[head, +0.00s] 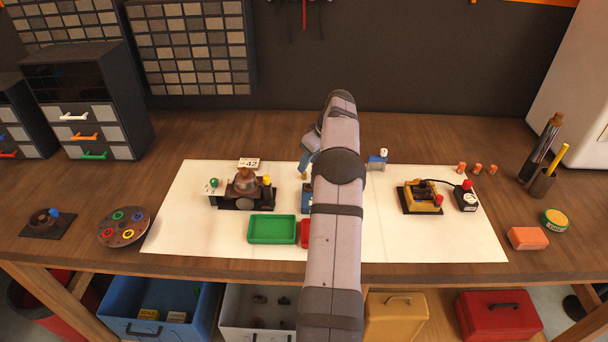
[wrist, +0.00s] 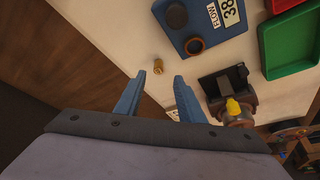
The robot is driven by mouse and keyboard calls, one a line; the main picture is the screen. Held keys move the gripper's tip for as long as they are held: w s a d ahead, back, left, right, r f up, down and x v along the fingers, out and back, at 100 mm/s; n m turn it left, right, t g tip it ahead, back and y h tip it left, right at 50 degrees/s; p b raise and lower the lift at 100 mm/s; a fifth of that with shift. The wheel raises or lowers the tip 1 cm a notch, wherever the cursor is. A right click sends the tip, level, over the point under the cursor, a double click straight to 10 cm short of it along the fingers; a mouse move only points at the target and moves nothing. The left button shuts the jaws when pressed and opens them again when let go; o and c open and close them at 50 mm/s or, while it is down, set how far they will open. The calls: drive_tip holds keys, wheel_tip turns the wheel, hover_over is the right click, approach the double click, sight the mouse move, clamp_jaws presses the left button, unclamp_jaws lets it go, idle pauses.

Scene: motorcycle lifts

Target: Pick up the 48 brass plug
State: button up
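A small brass plug (wrist: 158,66) stands on the white mat in the wrist view, just beyond my fingertips and roughly in line with the gap between them. Its number cannot be read. My gripper (wrist: 159,80) has two blue fingers spread apart with nothing between them. In the head view my gripper (head: 305,165) is partly hidden by my arm, left of it and over the mat. A small brass-coloured bit (head: 304,175) shows at its fingertips there.
A blue block (wrist: 205,28) labelled FLOW 38 lies near the plug, with green (wrist: 286,40) and red trays beyond. A dark fixture with a yellow knob (wrist: 235,106) is close to the right finger. A yellow fixture (head: 422,197) stands on the mat's right side (head: 480,240).

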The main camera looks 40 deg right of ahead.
sight(304, 175)
drive_tip(key=shift+p+x, duration=1.7)
drive_tip(key=shift+x, duration=0.9)
drive_tip(key=shift+d, duration=0.15)
clamp_jaws()
